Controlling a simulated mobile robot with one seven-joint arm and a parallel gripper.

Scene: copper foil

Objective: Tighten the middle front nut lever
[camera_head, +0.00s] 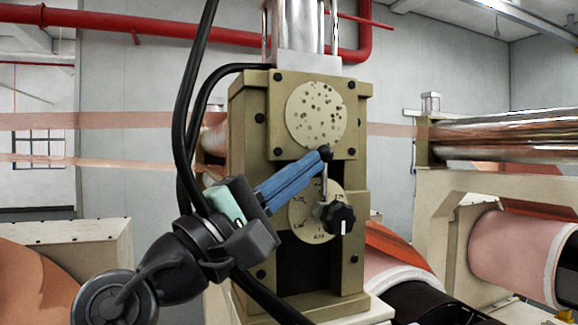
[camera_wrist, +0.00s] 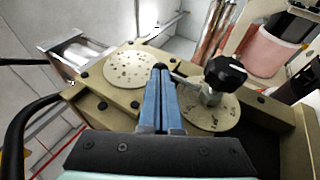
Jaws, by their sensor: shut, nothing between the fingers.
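The nut lever (camera_head: 324,185) is a thin metal rod rising from a hub at the lower round plate (camera_head: 302,222), with a small black ball at its upper end. A black lobed knob (camera_head: 343,221) with a white mark sits in front of that hub. My gripper (camera_head: 318,161) has its blue fingers shut, reaching up from the lower left, with tips right at the ball. In the wrist view my gripper (camera_wrist: 161,78) is shut beside the lever rod (camera_wrist: 187,81), with the ball just beyond the tips. I cannot tell whether they touch. The knob (camera_wrist: 225,73) is to the right.
The lever is mounted on an olive metal block (camera_head: 352,260) with a speckled upper disc (camera_head: 316,114). Copper foil (camera_head: 130,119) runs behind at left. Black cables (camera_head: 184,120) hang in front at left. A metal roller (camera_head: 505,139) and a foil roll (camera_head: 505,254) stand at right.

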